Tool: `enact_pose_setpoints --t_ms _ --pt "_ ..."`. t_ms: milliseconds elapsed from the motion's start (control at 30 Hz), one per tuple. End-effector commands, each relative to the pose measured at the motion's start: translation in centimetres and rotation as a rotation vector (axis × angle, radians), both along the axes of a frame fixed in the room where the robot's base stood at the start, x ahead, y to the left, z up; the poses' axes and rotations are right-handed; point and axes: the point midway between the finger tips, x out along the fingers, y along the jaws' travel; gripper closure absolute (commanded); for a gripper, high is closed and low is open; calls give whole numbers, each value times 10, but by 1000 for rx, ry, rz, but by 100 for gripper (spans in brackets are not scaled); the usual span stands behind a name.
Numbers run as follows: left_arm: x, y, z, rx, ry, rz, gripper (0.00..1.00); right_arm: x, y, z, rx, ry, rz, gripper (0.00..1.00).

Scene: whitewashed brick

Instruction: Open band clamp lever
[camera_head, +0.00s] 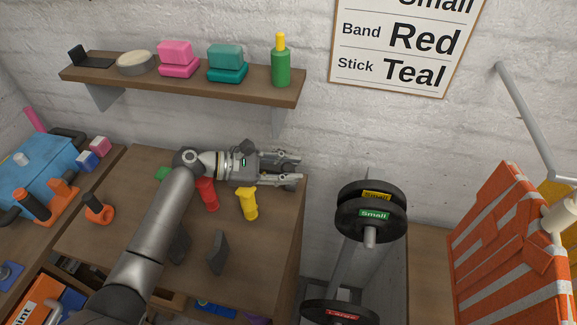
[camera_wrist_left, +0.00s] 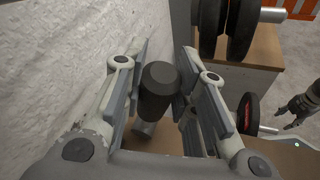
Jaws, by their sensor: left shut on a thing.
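My left gripper (camera_head: 298,168) reaches over the right end of the wooden table, its fingers pointing right. In the left wrist view, its fingers (camera_wrist_left: 162,80) are shut on a dark, round-ended handle (camera_wrist_left: 158,88) that stands between them. A grey metal part (camera_wrist_left: 143,129) shows below the handle. I cannot tell whether this handle is the band clamp lever; no whole clamp can be made out. In the left wrist view, a dark hand that looks like my right gripper (camera_wrist_left: 297,110) shows at the right edge, too small to read its jaws.
Yellow (camera_head: 248,203) and red (camera_head: 207,194) pieces stand close below the left arm. A shelf (camera_head: 185,82) with blocks and a green bottle (camera_head: 281,65) hangs behind. A rack of black weights (camera_head: 371,205) and an orange striped barrier (camera_head: 510,250) stand right.

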Motion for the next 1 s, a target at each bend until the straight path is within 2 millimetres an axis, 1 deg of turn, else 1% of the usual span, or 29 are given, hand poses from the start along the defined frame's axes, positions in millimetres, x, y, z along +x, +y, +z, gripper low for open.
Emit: enact_pose_setpoints --t_ms 33,67,233,533,633,767,1000 --pt "0 0 0 1 0 -1 100 0 0 0 0 0 0 50" --pt "0 0 0 1 0 -1 72 0 0 0 0 0 0 50" --pt "0 0 0 1 1 0 51 0 0 0 0 -1 0 50" --pt "0 1 0 1 1 0 51 2 -1 0 -1 -2 1 50" --pt "0 6 1 2 1 2 51 2 -1 0 -2 -2 1 50" --pt "-1 25 7 2 1 2 51 1 -1 0 -1 -2 1 50" --pt "-5 75 20 3 0 2 51 1 0 0 0 -1 0 50"
